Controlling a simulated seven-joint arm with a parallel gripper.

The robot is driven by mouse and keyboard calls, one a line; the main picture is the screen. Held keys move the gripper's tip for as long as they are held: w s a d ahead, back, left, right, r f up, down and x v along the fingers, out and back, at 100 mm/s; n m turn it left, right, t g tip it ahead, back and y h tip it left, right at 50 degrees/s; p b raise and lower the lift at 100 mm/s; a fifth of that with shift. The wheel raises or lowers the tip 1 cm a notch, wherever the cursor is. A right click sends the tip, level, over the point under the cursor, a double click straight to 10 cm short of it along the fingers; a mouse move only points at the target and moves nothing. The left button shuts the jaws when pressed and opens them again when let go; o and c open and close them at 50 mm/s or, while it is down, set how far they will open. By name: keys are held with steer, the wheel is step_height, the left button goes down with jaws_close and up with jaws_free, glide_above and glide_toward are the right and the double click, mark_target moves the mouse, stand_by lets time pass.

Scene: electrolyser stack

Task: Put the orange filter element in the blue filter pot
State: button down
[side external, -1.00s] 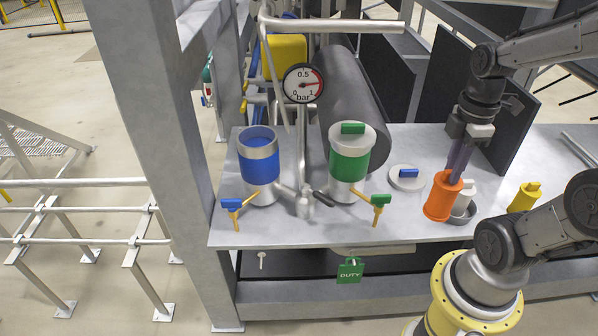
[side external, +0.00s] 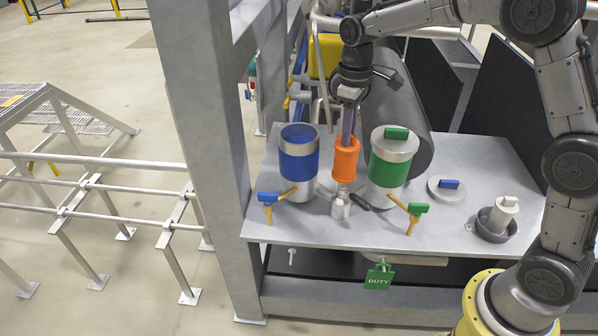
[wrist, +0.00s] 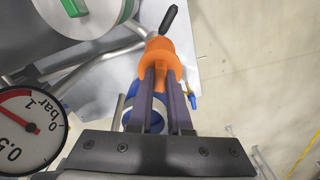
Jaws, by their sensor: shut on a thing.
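The orange filter element (side external: 344,160) is held upright in my gripper (side external: 347,134), between the blue pot and the green pot and above the pipework. In the wrist view the dark fingers are shut on the narrow top of the orange element (wrist: 160,55). The blue filter pot (side external: 298,165) stands open-topped just left of the element, with no lid on it. In the wrist view the blue pot (wrist: 131,105) is partly hidden behind the fingers. The element and the pot look apart in the side view.
The green pot (side external: 388,170) with its lid stands close on the right. A pressure gauge (wrist: 30,125) is near my gripper. A blue-handled lid (side external: 446,189) and a grey dish holding a white element (side external: 502,214) lie right. Blue (side external: 268,200) and green (side external: 417,209) valve handles stand in front.

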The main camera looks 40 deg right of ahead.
steer(key=f, duration=0.1)
steer(key=f+m, duration=0.1)
steer(key=shift+w+a+f, duration=0.25)
steer(key=shift+w+f, duration=0.05)
steer(key=shift+w, duration=0.1)
steer(key=w+a+r+n, duration=0.5)
steer(key=a+r+n, duration=0.4)
steer(key=a+r, duration=0.1)
steer(key=w+d+n, duration=0.6)
steer(key=w+n, duration=0.1)
steer(key=n, duration=0.9)
steer(key=shift+m, duration=0.8)
steer(key=shift+w+d+f, duration=0.1)
steer(key=shift+d+f, duration=0.1)
steer(key=shift+f, duration=2)
steer(key=shift+w+d+f, duration=0.1)
steer(key=shift+d+f, duration=0.15)
steer(key=shift+f, duration=1.95)
steer(key=shift+w+d+f, duration=0.1)
steer(key=shift+d+f, duration=0.1)
steer(key=shift+f, duration=2)
steer(key=shift+f, duration=0.15)
steer(key=c, duration=0.8)
jaws_free()
steer(key=shift+c, duration=0.2)
